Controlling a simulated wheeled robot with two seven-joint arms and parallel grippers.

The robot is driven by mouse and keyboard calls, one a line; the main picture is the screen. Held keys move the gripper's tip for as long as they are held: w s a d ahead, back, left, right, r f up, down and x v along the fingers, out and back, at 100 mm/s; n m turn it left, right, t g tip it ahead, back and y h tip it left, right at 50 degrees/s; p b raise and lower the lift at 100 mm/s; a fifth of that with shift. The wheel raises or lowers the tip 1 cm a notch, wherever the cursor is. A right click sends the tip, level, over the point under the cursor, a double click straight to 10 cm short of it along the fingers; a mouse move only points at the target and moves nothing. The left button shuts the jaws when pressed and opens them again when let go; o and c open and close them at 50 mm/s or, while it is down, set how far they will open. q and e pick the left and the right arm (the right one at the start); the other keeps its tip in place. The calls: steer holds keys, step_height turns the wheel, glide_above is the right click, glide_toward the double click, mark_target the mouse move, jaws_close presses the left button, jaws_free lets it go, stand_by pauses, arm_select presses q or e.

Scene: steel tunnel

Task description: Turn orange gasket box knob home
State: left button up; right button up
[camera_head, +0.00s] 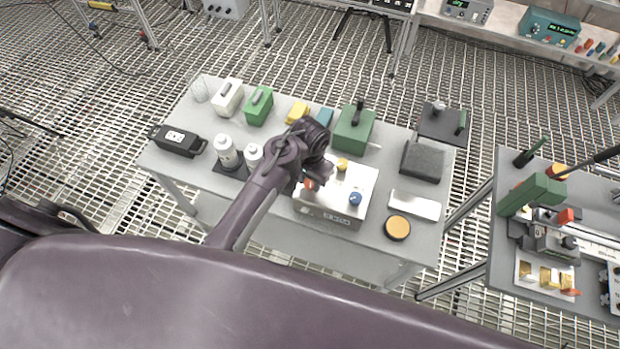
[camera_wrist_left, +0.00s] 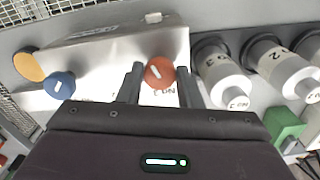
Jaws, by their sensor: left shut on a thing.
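The gasket box (camera_head: 328,212) is a pale, low box on the grey table, with an orange knob (camera_head: 309,184), a blue knob (camera_head: 355,199) and a yellow knob (camera_head: 342,165) on top. My left gripper (camera_head: 313,179) reaches over the box's left part and partly covers the orange knob. In the left wrist view the orange knob (camera_wrist_left: 159,72) sits between the two fingers, which are shut on its sides. Its white pointer mark is slanted. The blue knob (camera_wrist_left: 59,85) stands clear to the left. The yellow knob is hidden there. My right gripper is not in view.
White bottles (camera_head: 228,153) stand left of the box, close to my left arm. A green case (camera_head: 354,128) is behind it. A white block (camera_head: 414,205) and a round orange-topped tin (camera_head: 397,228) lie to the right. Another table (camera_head: 502,240) stands farther right.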

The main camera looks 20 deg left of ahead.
mark_target(310, 182)
arm_select(q)
steer(key=m, duration=1.3)
steer(key=shift+w+a+m, duration=0.1)
steer(key=shift+w+m, duration=0.05)
steer(key=shift+m, duration=0.15)
stand_by(0.4)
steer(key=o, duration=1)
steer(key=shift+r, duration=0.1)
step_height(310, 182, up, 7)
steer(key=shift+f, duration=0.1)
steer(key=shift+r, duration=0.3)
